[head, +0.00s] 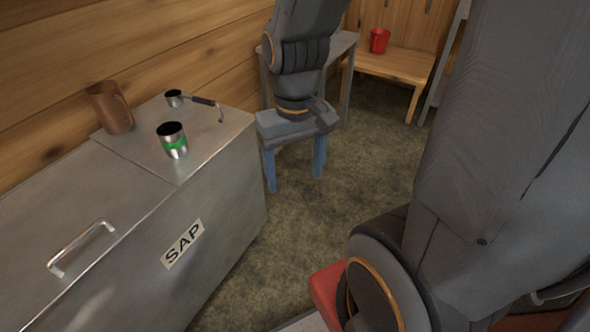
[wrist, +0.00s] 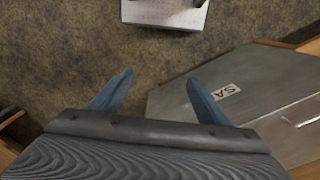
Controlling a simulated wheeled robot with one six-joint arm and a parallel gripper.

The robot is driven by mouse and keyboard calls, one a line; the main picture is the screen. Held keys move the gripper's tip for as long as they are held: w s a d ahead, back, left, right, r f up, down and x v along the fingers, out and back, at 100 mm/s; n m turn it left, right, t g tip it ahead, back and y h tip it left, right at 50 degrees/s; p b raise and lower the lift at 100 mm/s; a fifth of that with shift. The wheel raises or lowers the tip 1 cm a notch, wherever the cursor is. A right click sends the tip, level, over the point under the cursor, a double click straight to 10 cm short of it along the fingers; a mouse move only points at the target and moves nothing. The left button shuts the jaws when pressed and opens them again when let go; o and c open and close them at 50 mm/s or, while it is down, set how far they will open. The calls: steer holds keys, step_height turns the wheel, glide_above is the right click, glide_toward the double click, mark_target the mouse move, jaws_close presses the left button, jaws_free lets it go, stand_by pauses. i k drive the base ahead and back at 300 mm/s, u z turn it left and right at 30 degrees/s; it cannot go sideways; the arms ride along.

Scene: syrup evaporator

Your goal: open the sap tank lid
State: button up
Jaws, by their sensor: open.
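The grey metal sap tank (head: 230,215) stands at the left of the head view, with a SAP label (head: 183,244) on its front. Its lid (head: 120,190) lies flat and shut and carries a bar handle (head: 82,245). My gripper (head: 294,184) points down over the floor, to the right of the tank and apart from it. Its blue fingers are spread and empty. In the wrist view, the tank (wrist: 190,110) shows at lower right beyond my open gripper (wrist: 158,80). The handle (wrist: 285,121) is at the right edge there.
A brown jug (head: 112,108), a green-banded metal cup (head: 173,141) and a small dipper (head: 175,98) with a dark handle stand on the tank's far top section, off the lid. A wooden bench (head: 400,66) with a red mug (head: 379,41) is at the back.

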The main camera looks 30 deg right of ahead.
mark_target(57, 226)
steer(key=u, duration=1.45)
steer(key=k, duration=0.5)
steer(key=z, duration=0.85)
steer(key=i, duration=0.65)
steer(key=u, duration=1.15)
